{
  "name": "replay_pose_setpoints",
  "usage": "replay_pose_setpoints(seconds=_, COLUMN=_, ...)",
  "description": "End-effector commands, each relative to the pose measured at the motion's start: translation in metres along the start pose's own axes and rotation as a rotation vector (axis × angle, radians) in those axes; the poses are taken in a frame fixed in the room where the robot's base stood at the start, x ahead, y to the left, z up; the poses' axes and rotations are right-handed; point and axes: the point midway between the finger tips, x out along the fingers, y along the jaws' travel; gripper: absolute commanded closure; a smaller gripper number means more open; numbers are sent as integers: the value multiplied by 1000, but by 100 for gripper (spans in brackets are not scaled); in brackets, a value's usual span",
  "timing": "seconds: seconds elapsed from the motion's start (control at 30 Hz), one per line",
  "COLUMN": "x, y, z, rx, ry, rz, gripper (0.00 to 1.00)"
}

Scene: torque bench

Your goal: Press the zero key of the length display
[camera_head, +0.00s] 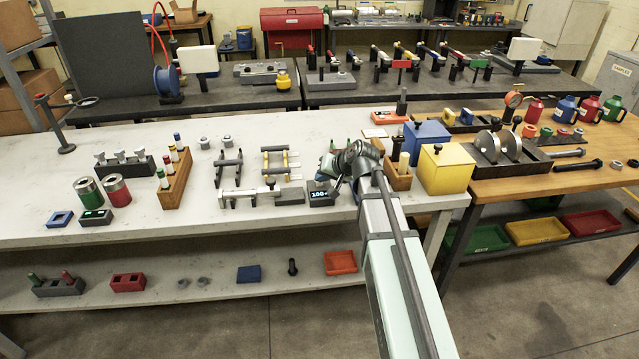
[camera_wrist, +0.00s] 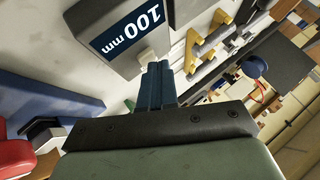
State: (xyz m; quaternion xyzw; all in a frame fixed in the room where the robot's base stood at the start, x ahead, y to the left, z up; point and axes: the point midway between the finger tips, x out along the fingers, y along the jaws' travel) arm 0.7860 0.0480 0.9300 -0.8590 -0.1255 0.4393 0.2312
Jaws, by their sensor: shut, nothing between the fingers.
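The length display (camera_head: 320,195) is a small dark box on the white bench in front of my gripper. In the wrist view its dark blue screen (camera_wrist: 128,28) reads "100 mm", upside down. A small pale key (camera_wrist: 147,56) shows beside the screen, partly hidden by the fingers. My gripper (camera_wrist: 155,68) is shut and empty, its blue fingertips right at the pale key. I cannot tell whether they touch or press it. In the head view my gripper (camera_head: 339,186) is beside the display, and its fingertips are hard to make out.
A measuring fixture (camera_head: 250,194) lies left of the display. Racks with yellow bars (camera_head: 275,160) and dark bars (camera_head: 228,167) stand behind it. A wooden holder (camera_head: 398,180) and a yellow box (camera_head: 446,170) stand close right of my arm. Bare bench lies in front of the fixture.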

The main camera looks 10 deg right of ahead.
Motion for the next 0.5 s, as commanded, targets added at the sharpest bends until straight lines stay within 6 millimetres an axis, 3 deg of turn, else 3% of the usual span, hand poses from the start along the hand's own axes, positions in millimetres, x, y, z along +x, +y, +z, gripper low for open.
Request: replay_pose_setpoints(seconds=0.5, x=-10, y=-7, z=-8, rx=0, ry=0, rz=1, gripper=100)
